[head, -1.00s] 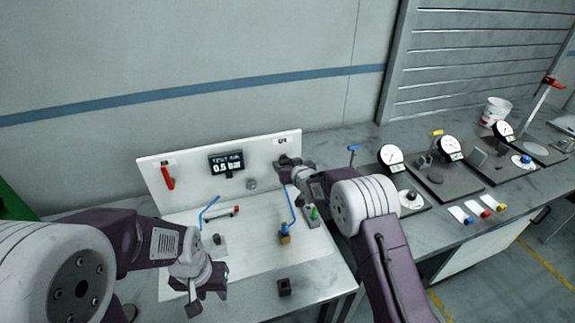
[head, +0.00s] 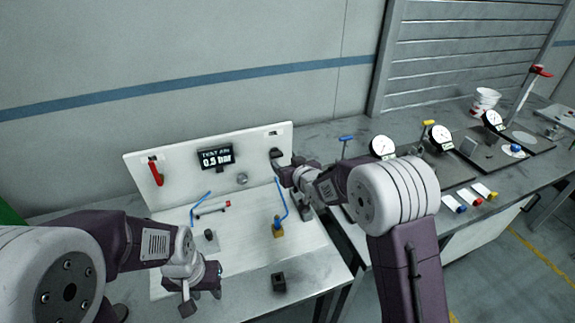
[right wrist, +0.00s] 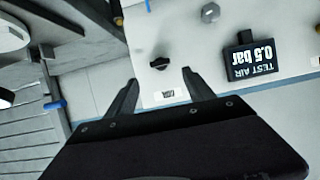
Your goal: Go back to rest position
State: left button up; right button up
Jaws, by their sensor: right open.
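My right gripper (head: 279,158) is raised at the right part of the white upright panel (head: 240,150) in the head view. In the right wrist view my right gripper (right wrist: 162,76) is open, its two fingers apart with nothing between them. A small black knob (right wrist: 159,63) on the panel shows just beyond the fingertips, apart from them. My left gripper (head: 200,287) hangs low over the front left of the white bench board (head: 245,250); I cannot tell whether its jaws are apart.
A pressure display (head: 216,158) and a red handle (head: 155,172) are on the panel. Blue bent tubes stand on the board, one at a brass block (head: 278,229). A black block (head: 278,282) sits at the front edge. Dial gauges (head: 382,147) stand on the right bench.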

jog(key=d+r+t, duration=0.1)
jog(key=d+r, duration=0.3)
jog(key=r, duration=0.2)
jog(key=s+d+f+m+g+h, duration=0.1)
jog(key=s+d+f+m+h, duration=0.1)
jog(key=s+d, duration=0.3)
jog(key=s+d+f+g, duration=0.2)
jog(key=s+f+g, duration=0.2)
jog(key=s, duration=0.5)
jog(key=s+d+f+m+g+h, duration=0.1)
jog(key=s+f+g, duration=0.2)
jog(key=s, duration=0.7)
jog(key=s+d+f+g+h, duration=0.1)
jog(key=s+d+f+g, duration=0.1)
jog(key=s+f+g, duration=0.2)
jog(key=s+f, duration=0.3)
jog(key=s, duration=0.3)
jog(key=shift+d+f+m+g, duration=0.15)
jog(key=shift+d+m+g, duration=0.15)
jog(key=shift+d, duration=0.05)
